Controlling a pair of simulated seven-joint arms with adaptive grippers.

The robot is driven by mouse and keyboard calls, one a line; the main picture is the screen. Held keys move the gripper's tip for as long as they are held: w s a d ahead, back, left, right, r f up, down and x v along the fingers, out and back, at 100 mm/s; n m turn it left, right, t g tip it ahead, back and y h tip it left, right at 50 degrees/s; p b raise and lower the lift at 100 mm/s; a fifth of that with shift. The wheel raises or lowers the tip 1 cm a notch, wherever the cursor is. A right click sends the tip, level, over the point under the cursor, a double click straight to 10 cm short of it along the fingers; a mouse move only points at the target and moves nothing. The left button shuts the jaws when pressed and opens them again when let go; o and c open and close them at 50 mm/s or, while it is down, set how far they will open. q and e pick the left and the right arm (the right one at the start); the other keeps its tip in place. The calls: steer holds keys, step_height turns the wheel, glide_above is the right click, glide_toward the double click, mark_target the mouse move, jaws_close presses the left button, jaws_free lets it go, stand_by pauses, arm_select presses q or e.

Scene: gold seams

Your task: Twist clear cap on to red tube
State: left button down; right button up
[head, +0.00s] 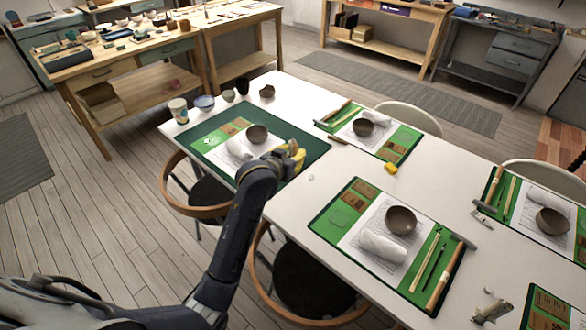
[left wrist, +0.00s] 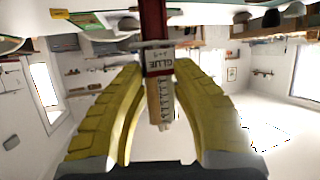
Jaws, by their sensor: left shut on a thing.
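My left gripper (head: 290,158) has yellow fingers and is above the near right part of the dark green mat. In the left wrist view the left gripper (left wrist: 158,68) is shut on a tube (left wrist: 159,58) with a pale label reading GLUE. The tube has a dark red part at the top of the picture and a tan part between the fingers. In the head view the fingers mostly hide it. A tiny pale piece (head: 311,178) lies on the white table just right of the gripper; it is too small to tell whether it is the clear cap. My right gripper is not in view.
The white table (head: 300,205) holds several green mats with bowls, white rolls and tools. A dark bowl (head: 257,134) stands on the dark green mat (head: 205,152) close to the gripper. A small yellow object (head: 390,168) lies right of it. Cups and bowls stand at the far left corner.

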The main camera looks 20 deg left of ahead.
mark_target(293, 140)
arm_select(q)
step_height(293, 140, up, 9)
stand_by(0.3)
stand_by(0.5)
